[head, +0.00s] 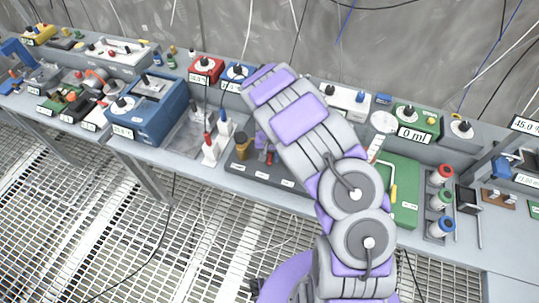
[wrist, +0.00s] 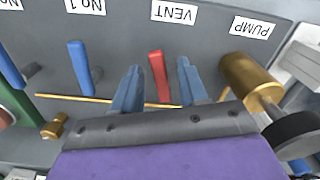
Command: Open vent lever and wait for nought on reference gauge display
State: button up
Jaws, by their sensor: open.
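The vent lever (wrist: 159,75) is a red handle on a dark grey panel, beside an upside-down VENT label (wrist: 174,13) in the wrist view. My gripper (wrist: 158,68) is open, with one blue-grey finger on each side of the lever and gaps between. In the head view my arm covers much of the bench; a small red part (head: 269,158) shows beside it on the dark panel (head: 245,181). I cannot tell which display is the reference gauge, and no reading for it can be made out.
A blue lever (wrist: 80,67) near the No.1 label and a brass fitting (wrist: 250,82) near the PUMP label flank the vent lever. A thin brass rod (wrist: 80,99) runs below. A green box (head: 416,120) shows 0 ml. A display (head: 525,124) at right reads about 45.0.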

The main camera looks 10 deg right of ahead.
grip_shut()
dwell(0.4)
jog(key=shift+w+a+m, duration=0.15)
jog(key=shift+a+m, duration=0.15)
jog(key=shift+m, duration=0.6)
jog(key=shift+w+a+m, duration=0.1)
jog(key=shift+a+m, duration=0.15)
jog(key=shift+m, duration=0.65)
grip_release()
jog(key=shift+r, duration=0.15)
